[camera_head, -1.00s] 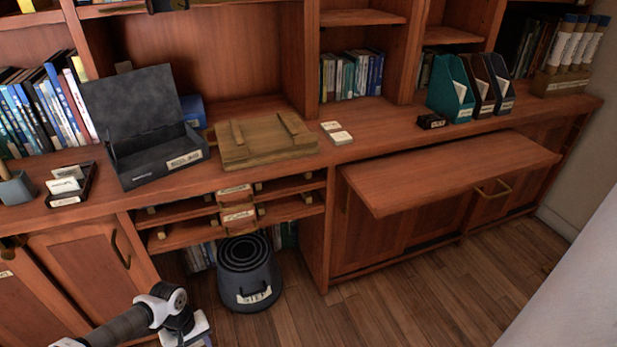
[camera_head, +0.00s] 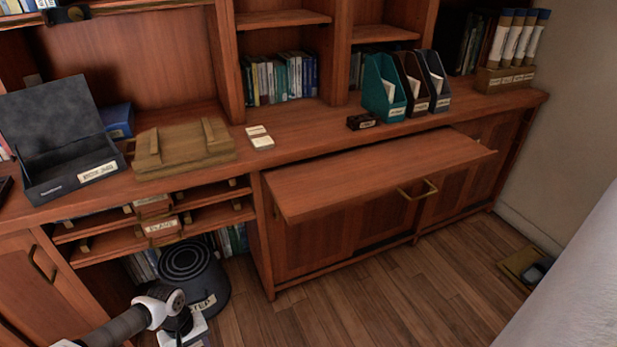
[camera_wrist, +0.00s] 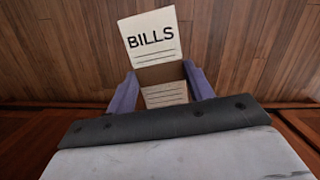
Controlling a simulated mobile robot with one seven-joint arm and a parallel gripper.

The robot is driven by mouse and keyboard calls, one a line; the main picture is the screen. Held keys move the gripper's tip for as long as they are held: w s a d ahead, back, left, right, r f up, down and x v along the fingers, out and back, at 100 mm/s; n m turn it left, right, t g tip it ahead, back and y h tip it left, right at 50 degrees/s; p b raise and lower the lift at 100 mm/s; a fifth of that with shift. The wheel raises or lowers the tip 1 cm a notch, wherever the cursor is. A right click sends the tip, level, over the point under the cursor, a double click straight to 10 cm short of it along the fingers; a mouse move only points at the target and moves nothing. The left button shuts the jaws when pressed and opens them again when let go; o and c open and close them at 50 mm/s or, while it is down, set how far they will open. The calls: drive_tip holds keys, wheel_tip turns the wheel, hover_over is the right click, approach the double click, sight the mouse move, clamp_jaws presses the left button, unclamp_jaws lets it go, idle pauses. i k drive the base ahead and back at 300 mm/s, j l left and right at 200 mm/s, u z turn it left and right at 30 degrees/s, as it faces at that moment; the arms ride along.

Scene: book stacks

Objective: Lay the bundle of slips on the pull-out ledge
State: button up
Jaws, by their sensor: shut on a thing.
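The bundle of slips (camera_wrist: 152,45) shows in the wrist view as a pale stack with "BILLS" printed on it and a brown band across it. My gripper (camera_wrist: 162,88) is shut on it, with one finger at each side. In the head view my gripper (camera_head: 184,328) is low at the bottom left, over the floor, and only a pale part of the bundle shows below it. The pull-out ledge (camera_head: 380,172) is a bare wooden board, drawn out from the cabinet, to the right of and beyond my gripper. It has a brass handle (camera_head: 417,190) at its front.
A dark step stool (camera_head: 195,283) stands on the floor beside my arm. The floor before the ledge is clear.

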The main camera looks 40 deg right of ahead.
sight(333, 176)
drive_tip(key=k+l, duration=0.15)
drive_tip(key=l, duration=0.25)
drive_tip(key=k+l+z, duration=0.1)
drive_tip(key=l, duration=0.3)
drive_tip(key=k+l, duration=0.1)
drive_tip(key=l, duration=0.3)
drive_tip(key=k+l+z, duration=0.1)
drive_tip(key=l, duration=0.35)
drive_tip(key=k+l, duration=0.15)
drive_tip(key=l, duration=0.25)
drive_tip(key=k+l+z, duration=0.1)
drive_tip(key=l, duration=0.3)
